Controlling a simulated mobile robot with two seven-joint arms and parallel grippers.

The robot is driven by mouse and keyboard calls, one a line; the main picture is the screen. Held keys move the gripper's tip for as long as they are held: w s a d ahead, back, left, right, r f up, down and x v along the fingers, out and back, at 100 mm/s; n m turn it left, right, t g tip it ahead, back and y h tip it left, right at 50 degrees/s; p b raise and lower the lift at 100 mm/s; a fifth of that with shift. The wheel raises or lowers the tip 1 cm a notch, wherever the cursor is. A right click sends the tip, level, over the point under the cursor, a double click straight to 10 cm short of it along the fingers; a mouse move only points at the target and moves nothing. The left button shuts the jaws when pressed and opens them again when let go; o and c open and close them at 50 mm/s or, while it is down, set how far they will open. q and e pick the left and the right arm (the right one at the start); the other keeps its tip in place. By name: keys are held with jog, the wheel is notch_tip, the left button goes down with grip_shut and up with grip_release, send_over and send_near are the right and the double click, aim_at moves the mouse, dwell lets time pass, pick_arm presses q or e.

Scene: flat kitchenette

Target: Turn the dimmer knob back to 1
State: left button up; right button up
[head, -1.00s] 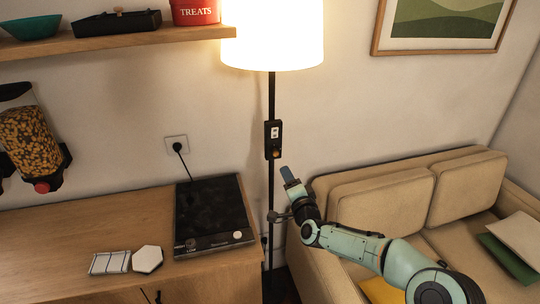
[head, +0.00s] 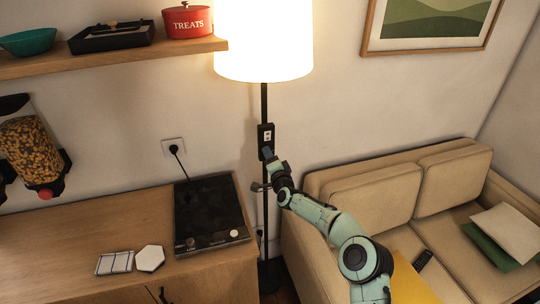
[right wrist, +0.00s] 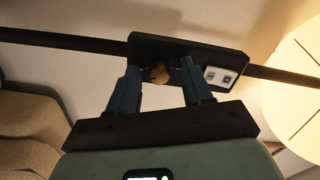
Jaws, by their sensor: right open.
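The dimmer box (head: 266,134) is a dark box on the black pole of the lit floor lamp (head: 264,40). In the right wrist view the box (right wrist: 215,57) shows a white label with two small dark marks (right wrist: 221,77). My right gripper (head: 267,153) is open at the lower end of the box. In the wrist view its two blue fingers (right wrist: 160,77) stand on either side of the knob, with a visible gap to it. In the head view the gripper hides the knob. The knob's setting cannot be read. My left gripper is out of view.
A beige sofa (head: 372,202) stands to the right, below my right arm. A wooden counter (head: 70,229) with a black hob (head: 209,208) is on the left. A shelf (head: 150,56) hangs above the counter, left of the lampshade.

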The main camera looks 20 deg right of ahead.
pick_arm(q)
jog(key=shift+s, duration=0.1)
pick_arm(e)
jog(key=shift+s, duration=0.1)
jog(key=shift+c, duration=0.3)
grip_shut()
